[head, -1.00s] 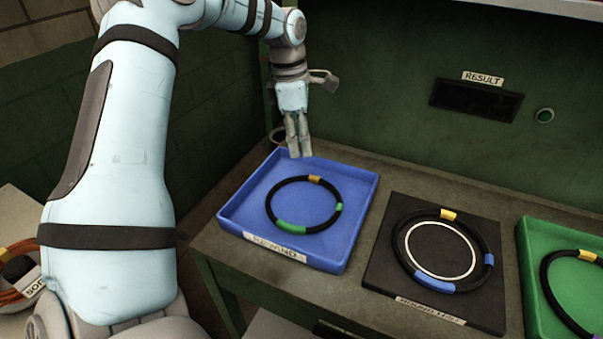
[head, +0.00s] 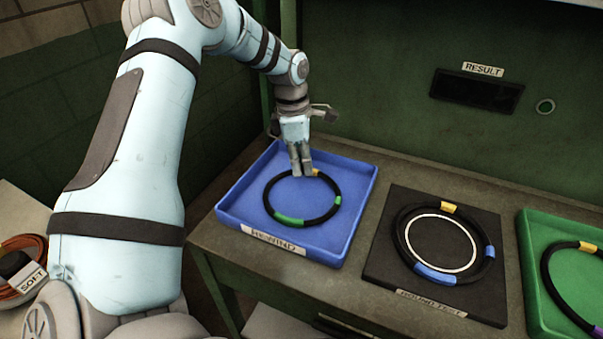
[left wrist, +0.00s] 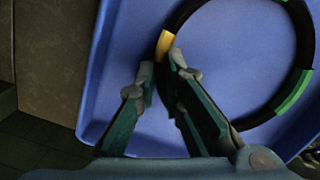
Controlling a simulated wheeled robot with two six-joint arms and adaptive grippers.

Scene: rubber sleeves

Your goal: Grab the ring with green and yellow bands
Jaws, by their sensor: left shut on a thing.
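The black ring with two green bands and one yellow band (head: 289,219) lies in the blue tray (head: 357,200). My left gripper (head: 302,173) points down over the ring's far side and is shut on it beside the yellow band. In the left wrist view the fingertips (left wrist: 160,76) straddle the black part of the ring just next to the yellow band (left wrist: 164,45). A green band (left wrist: 293,91) shows on the ring's right side there. My right gripper is not in view.
A black pad (head: 378,270) right of the tray holds a ring with blue and yellow bands (head: 436,275). A green tray (head: 528,290) at far right holds another banded ring (head: 549,282). A "RESULT" panel (head: 477,90) is on the wall behind. A "SOFT" container (head: 30,277) stands at left.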

